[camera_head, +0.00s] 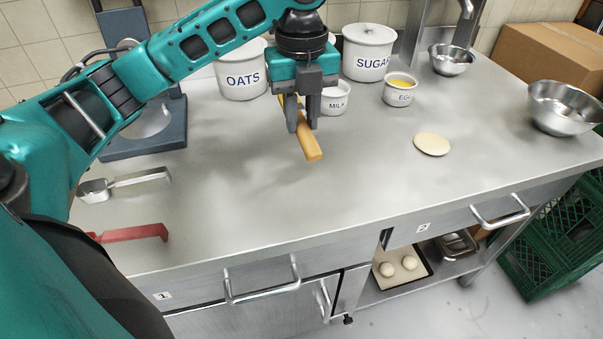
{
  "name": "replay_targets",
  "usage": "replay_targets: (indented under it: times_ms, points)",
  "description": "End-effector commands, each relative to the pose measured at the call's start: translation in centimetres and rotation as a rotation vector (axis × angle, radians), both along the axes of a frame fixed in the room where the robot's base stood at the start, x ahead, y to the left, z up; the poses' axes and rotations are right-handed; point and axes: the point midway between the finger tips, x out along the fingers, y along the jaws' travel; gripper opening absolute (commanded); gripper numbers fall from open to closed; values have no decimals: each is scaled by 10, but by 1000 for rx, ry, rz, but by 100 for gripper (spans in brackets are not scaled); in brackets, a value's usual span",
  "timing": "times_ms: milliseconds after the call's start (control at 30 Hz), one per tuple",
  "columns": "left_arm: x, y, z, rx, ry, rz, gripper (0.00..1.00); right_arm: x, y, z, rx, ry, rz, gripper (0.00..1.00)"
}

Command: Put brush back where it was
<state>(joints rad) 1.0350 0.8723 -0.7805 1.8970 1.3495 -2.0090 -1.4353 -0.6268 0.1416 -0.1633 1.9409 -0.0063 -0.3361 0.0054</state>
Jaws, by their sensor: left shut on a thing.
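The brush (311,148) is a slim, wooden-coloured piece in the head camera view. It points down and to the right, and its upper part is hidden by the fingers. My left gripper (302,128) is shut on the brush and holds it over the back middle of the steel worktop (240,205). I cannot tell exactly how high the brush is above the surface. My right gripper is not in view.
Behind the gripper stand the OATS (242,82), SUGAR (368,62), MILK (335,102) and EGG (398,96) containers. A dough disc (432,144) lies right. A metal scoop (100,190) and red tool (135,233) lie left. The front middle is clear.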

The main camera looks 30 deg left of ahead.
Motion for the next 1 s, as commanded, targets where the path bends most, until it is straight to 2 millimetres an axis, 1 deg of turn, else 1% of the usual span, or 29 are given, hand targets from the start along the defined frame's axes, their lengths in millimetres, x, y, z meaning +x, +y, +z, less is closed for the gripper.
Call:
replay_targets:
  times_ms: [33, 200, 333, 400, 567, 667, 833, 900, 1000]
  points:
    - [-1, -1, -16, -1, 8, -2, 3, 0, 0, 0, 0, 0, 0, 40]
    - [-1, 0, -59, 1, 6, -1, 3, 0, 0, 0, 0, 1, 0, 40]
    - [-1, 0, -84, 1, 3, 0, 3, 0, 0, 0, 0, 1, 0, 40]
    - [0, 0, -91, 0, 1, 0, 3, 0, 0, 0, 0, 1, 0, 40]
    - [0, 0, -101, 0, 0, -1, 3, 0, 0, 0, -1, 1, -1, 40]
    - [-1, 0, -112, 0, 4, -1, 3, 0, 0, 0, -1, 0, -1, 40]
    - [0, 0, -137, 0, 3, 0, 3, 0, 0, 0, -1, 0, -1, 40]
    - [0, 0, -141, -1, 1, -1, 3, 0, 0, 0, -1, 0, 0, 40]
    - [0, 0, -140, -1, -1, -1, 3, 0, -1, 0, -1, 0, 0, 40]
